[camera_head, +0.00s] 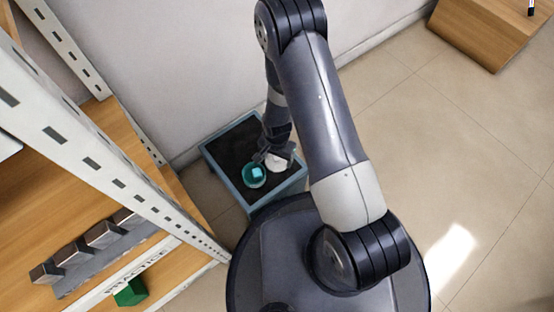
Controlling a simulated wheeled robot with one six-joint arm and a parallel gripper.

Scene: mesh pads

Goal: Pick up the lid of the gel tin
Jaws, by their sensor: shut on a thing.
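A round teal tin (248,184) with a pale cyan square piece inside its rim stands on the dark top of a low blue-edged stand. My gripper (275,158) is just up and right of the tin, pointing down at the stand. It is shut on a white rounded thing (278,165), which looks like the lid of the gel tin. My dark fingers and wrist hide part of it. I cannot tell how high it is above the stand top.
The stand's black top (228,153) is bare on its left. A shelf unit (135,185) with white perforated posts stands close on the left, holding several dark blocks and a green block (130,292). A wall is behind. Open floor (440,130) lies right, with a wooden cabinet (487,32) beyond.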

